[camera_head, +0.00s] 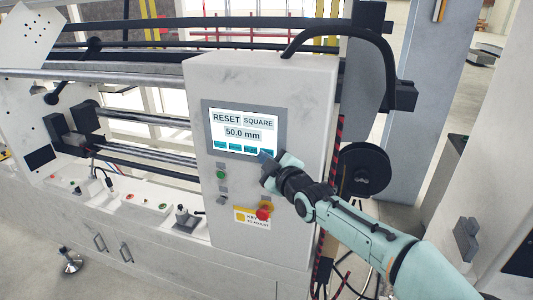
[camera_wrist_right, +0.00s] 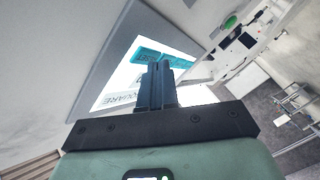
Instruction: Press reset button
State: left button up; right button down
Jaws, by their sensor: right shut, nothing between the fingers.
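The touch screen (camera_head: 220,137) on the white control cabinet reads RESET, SQUARE and 50.0 mm. The RESET label (camera_head: 227,118) is at its upper left; a row of small teal buttons (camera_head: 220,144) runs along its bottom, their text too small to read. My right gripper (camera_head: 264,156) is shut and empty at the screen's lower right corner, hiding part of the teal row. In the right wrist view, the shut fingers (camera_wrist_right: 158,68) point at the screen (camera_wrist_right: 122,80) beside the teal buttons (camera_wrist_right: 148,55). I cannot tell whether the tips touch it. My left gripper is not in view.
Below the screen are a green button (camera_head: 221,174) and a red emergency stop (camera_head: 263,213) on yellow, close under my right wrist. Machine rails and rollers (camera_head: 150,118) lie left of the cabinet. A black reel (camera_head: 365,169) stands to its right, behind my right arm.

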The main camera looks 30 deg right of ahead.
jog(key=shift+w+d, duration=0.2)
dwell(0.3)
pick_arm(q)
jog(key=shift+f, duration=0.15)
pick_arm(e)
jog(key=shift+s+a, duration=0.5)
jog(key=shift+a, duration=0.05)
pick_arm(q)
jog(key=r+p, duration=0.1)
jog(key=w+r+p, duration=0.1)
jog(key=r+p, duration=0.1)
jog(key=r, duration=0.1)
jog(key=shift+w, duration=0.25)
pick_arm(e)
jog(key=s+a, duration=0.1)
jog(key=a, duration=0.1)
jog(key=s+a, duration=0.2)
jog(key=shift+s, duration=0.1)
jog(key=shift+d, duration=0.1)
dwell(0.4)
